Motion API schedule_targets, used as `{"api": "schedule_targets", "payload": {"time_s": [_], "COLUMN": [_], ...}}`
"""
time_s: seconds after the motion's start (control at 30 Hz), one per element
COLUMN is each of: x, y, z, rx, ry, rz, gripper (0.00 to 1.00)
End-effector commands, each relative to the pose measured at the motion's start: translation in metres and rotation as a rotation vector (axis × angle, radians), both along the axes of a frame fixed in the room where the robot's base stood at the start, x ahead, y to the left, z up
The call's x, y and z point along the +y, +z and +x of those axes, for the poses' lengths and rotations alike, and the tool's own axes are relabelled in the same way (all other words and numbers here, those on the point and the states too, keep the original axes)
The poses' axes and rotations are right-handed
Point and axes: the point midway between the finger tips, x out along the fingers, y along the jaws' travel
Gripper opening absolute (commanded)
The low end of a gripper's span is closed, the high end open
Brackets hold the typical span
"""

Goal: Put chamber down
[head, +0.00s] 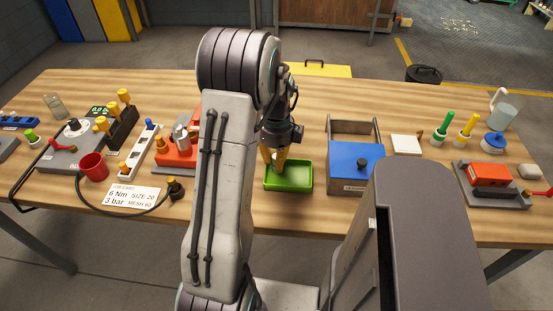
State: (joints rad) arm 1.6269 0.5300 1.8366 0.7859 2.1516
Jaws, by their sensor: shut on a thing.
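My gripper (277,159) points down over the green tray (290,186), with its tan fingers at the tray's back left. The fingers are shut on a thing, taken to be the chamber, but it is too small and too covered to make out. I cannot tell whether it touches the tray's floor. The visible part of the tray's floor is bare.
A blue box (356,163) with a black knob stands right of the tray. A red unit (178,152), partly behind my arm, is at left. A red cup (94,167), cable and white card (133,197) lie farther left. A white block (405,145) lies at right.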

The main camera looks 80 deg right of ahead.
Motion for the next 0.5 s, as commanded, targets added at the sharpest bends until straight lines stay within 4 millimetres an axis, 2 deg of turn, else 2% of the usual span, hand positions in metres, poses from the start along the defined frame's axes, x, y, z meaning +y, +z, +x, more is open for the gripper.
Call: {"api": "schedule_targets", "payload": {"time_s": [0.1, 0.13, 0.3, 0.5], "x": [-0.0002, -0.0001, 0.0, 0.0], "y": [-0.0035, -0.0029, -0.0023, -0.0022], "z": [0.0, 0.0, 0.0, 0.0], "rx": [0.001, 0.0, 0.0, 0.0], "ry": [0.0, 0.0, 0.0, 0.0], "rz": [-0.001, 0.0, 0.0, 0.0], "gripper": [0.0, 0.24, 0.39, 0.41]}}
